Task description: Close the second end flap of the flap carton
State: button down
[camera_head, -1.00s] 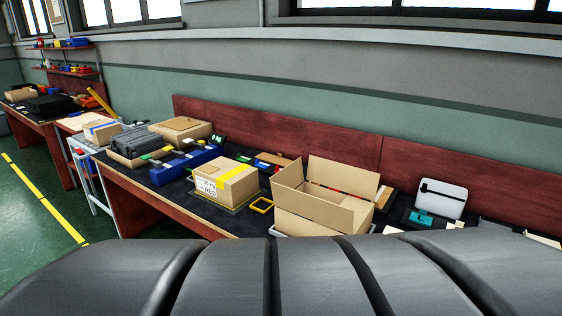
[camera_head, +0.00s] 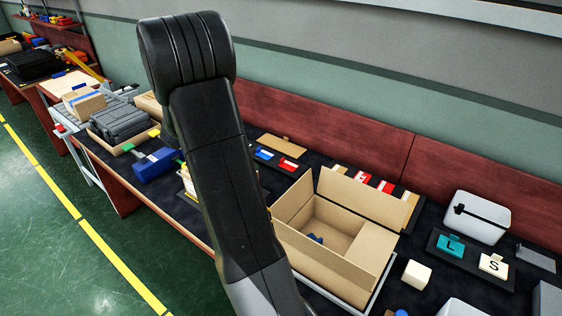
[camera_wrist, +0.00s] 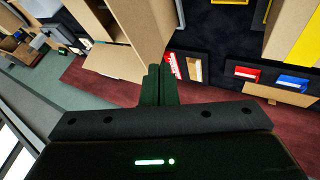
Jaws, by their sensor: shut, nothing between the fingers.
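The flap carton (camera_head: 362,200) stands open-topped on the bench, right of my arm in the head view. Its back flap stands upright and a flap at its left end (camera_head: 294,200) stands up. A flat panel (camera_head: 370,243) at its right end looks folded inward. A small blue thing (camera_head: 315,238) lies inside. In the wrist view, brown carton panels (camera_wrist: 143,25) rise just beyond my gripper (camera_wrist: 160,72), whose fingers are together and empty. Whether they touch a panel, I cannot tell. My arm hides the gripper in the head view.
A teal L block (camera_head: 450,246), a cream S block (camera_head: 493,265) and a white box-like thing (camera_head: 482,217) stand to the right. Red and white blocks (camera_head: 374,180) lie behind the carton. A blue thing (camera_head: 155,165) lies left of my arm, which hides part of the bench.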

jog(key=w, duration=0.1)
jog(key=b, duration=0.3)
send_near(294, 200)
jog(key=w+d+f, duration=0.2)
jog(key=shift+s+d, duration=0.25)
jog(key=shift+s, duration=0.05)
